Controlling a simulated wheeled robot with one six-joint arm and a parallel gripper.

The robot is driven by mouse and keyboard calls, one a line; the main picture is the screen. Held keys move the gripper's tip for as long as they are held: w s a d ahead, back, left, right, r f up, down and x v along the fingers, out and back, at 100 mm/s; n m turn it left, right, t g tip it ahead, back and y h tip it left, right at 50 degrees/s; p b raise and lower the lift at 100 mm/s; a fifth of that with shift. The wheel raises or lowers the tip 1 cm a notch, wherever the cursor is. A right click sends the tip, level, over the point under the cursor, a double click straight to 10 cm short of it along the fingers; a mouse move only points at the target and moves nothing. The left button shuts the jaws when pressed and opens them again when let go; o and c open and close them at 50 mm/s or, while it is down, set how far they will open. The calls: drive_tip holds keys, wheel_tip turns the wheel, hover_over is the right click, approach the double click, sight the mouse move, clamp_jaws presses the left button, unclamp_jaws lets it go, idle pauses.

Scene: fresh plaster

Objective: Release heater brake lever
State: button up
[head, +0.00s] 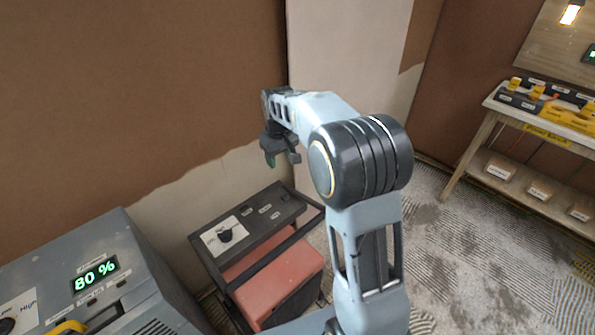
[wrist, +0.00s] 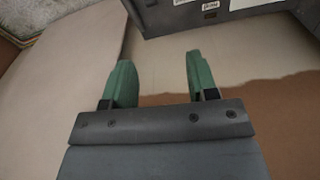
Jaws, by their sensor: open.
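A red-bodied machine with a black frame (head: 290,228) stands at the lower centre of the head view; it looks like the heater. Its dark top panel holds a black knob (head: 225,235) on a white plate and several small labels. I cannot make out a brake lever on it. My gripper (head: 281,158) hangs above and behind this panel, apart from it. In the wrist view its two green fingers (wrist: 158,62) are spread with nothing between them. A dark grey labelled panel (wrist: 240,12) shows beyond the fingertips, at the top right.
A grey unit (head: 140,285) with a green "80 %" display and a yellow handle (head: 68,328) stands at the lower left. A wooden workbench (head: 497,105) with yellow-topped items and boxes on its lower shelf stands at the right. The patterned floor (head: 465,260) between is open.

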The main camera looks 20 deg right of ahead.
drive_tip(key=s+r+m+t+p, duration=0.1)
drive_tip(key=s+r, duration=0.2)
drive_tip(key=s, duration=0.4)
drive_tip(key=s+r+m+p, duration=0.1)
drive_tip(key=s+r, duration=0.2)
drive_tip(key=s, duration=0.4)
drive_tip(key=shift+s+t, duration=0.25)
drive_tip(key=shift+t, duration=0.15)
